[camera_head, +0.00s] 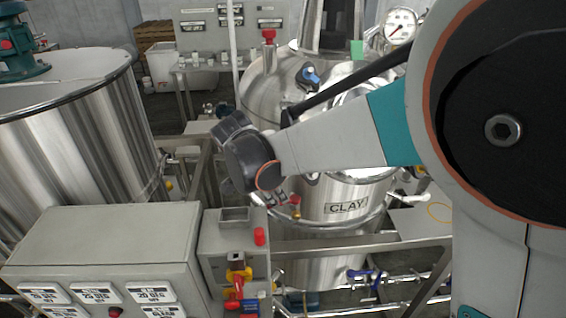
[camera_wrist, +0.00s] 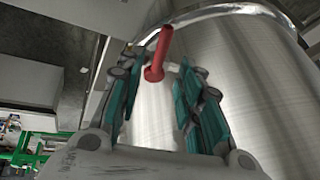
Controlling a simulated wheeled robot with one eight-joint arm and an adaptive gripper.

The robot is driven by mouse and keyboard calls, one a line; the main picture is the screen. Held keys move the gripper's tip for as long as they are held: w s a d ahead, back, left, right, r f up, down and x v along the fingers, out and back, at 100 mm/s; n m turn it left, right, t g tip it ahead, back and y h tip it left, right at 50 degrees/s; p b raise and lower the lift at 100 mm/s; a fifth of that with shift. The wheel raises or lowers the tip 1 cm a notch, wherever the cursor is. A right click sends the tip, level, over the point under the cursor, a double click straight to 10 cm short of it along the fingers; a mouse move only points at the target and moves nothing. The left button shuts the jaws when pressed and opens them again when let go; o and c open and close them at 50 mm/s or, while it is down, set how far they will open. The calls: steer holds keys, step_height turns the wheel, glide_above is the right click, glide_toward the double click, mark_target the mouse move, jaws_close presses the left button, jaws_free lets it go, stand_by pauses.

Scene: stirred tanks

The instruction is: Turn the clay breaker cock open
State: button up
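The steel tank labelled CLAY (camera_head: 346,208) stands at the centre of the head view, partly behind my arm. Its curved steel wall (camera_wrist: 235,85) fills much of the wrist view. A red cock handle (camera_wrist: 162,50) sticks out in front of that wall, tilted a little. My gripper (camera_wrist: 160,62) is open, with one finger on each side of the handle. I see gaps beside the handle, and neither finger appears to touch it. In the head view the gripper is mostly hidden by my wrist; a small red and brass fitting (camera_head: 296,203) shows beside it.
A grey control box (camera_head: 110,250) and a smaller box with red and yellow fittings (camera_head: 235,245) stand in front. A large steel tank (camera_head: 75,130) is at left. A pressure gauge (camera_head: 400,26) rises behind.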

mark_target(280, 203)
steer(key=b+x, duration=0.1)
steer(key=x, duration=0.3)
steer(key=shift+f+b, duration=0.15)
steer(key=shift+b, duration=0.2)
steer(key=shift+d, duration=0.1)
jaws_close()
